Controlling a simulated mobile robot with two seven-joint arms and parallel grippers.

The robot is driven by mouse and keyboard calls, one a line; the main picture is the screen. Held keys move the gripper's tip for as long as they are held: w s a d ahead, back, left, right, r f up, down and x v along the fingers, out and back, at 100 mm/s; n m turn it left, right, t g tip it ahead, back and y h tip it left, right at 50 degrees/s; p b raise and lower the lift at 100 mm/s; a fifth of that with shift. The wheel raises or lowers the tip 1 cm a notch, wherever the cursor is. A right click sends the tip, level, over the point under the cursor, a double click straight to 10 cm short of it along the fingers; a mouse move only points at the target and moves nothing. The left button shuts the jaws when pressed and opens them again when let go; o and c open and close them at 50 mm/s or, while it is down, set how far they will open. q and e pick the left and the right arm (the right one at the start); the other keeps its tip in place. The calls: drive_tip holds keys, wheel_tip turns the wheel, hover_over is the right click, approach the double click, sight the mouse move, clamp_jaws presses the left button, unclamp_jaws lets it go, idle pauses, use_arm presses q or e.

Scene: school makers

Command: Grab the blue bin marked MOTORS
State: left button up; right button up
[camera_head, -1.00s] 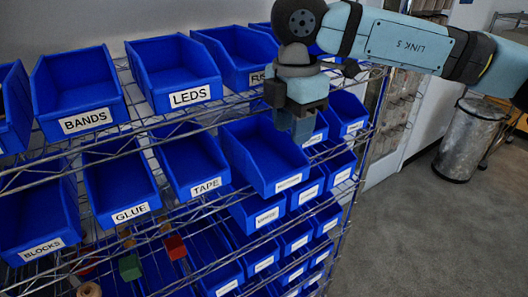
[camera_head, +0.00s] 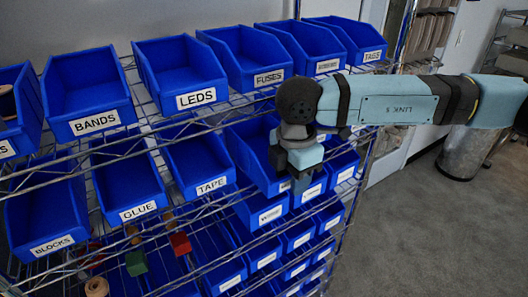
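The blue bin (camera_head: 246,150) right of the TAPE bin on the middle shelf is probably MOTORS. Its front label (camera_head: 285,187) is mostly hidden by my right gripper, so I cannot read it. The bin juts forward a little beyond the TAPE bin. My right gripper (camera_head: 300,183) points down at the bin's front right, over its front wall. Its fingers are small and dark here, and I cannot tell whether they are open or shut, or touch the bin. My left gripper is not in view.
Blue bins marked BANDS (camera_head: 92,92), LEDS (camera_head: 178,72), FUSES (camera_head: 247,57) and TAGS (camera_head: 348,40) fill the top shelf. The TAPE bin (camera_head: 199,160) and GLUE bin (camera_head: 130,185) stand to the left. A grey trash can (camera_head: 463,155) stands on open floor at right.

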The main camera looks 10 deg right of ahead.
clamp_jaws()
drive_tip(key=shift+r, duration=0.1)
